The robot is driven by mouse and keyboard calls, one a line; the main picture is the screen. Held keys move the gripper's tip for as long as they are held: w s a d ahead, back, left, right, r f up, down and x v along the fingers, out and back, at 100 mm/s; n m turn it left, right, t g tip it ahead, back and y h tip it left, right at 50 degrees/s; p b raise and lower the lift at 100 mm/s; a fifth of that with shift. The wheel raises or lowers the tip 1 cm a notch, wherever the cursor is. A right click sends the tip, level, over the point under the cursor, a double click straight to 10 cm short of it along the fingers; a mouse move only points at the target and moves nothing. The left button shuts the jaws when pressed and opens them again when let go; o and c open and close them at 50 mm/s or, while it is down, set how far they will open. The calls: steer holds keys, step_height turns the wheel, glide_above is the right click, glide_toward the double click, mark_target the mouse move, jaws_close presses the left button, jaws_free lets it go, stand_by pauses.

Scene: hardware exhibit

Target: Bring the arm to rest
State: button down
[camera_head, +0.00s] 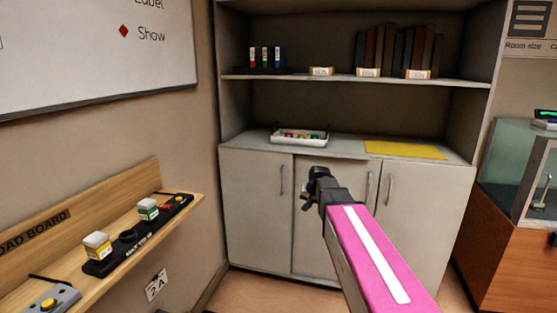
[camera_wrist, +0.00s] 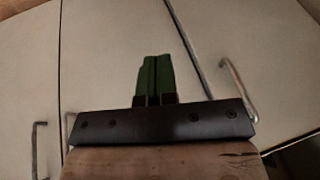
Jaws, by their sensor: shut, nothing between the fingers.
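My gripper (camera_head: 313,187) is at the end of my pink arm, which reaches forward from the lower right in the head view. It is in front of the cabinet doors, below the level of the counter, and the fingers look small and dark there. In the wrist view my gripper (camera_wrist: 153,78) shows two green fingers close together, shut and empty. The cabinet doors (camera_wrist: 105,60) fill the background behind them, and I see no contact with the doors.
A counter holds a white tray (camera_head: 300,143) with small items and a yellow mat (camera_head: 405,149). A wooden shelf (camera_head: 180,215) with a black holder (camera_head: 125,240) is at the left. A glass case (camera_head: 510,160) stands at the right. Door handles (camera_wrist: 238,88) project near my gripper.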

steer(key=s+d+f+n+g+h, duration=0.1)
steer(key=s+d+f+g, duration=0.1)
steer(key=s+f, duration=0.6)
steer(key=s+d+f+n+g, duration=0.1)
steer(key=s+f, duration=0.6)
steer(key=s, duration=0.8)
steer(key=shift+s+d+f+n+g+h, duration=0.35)
steer(key=shift+d+g, duration=0.25)
steer(key=shift+d, duration=0.55)
steer(key=shift+w, duration=0.1)
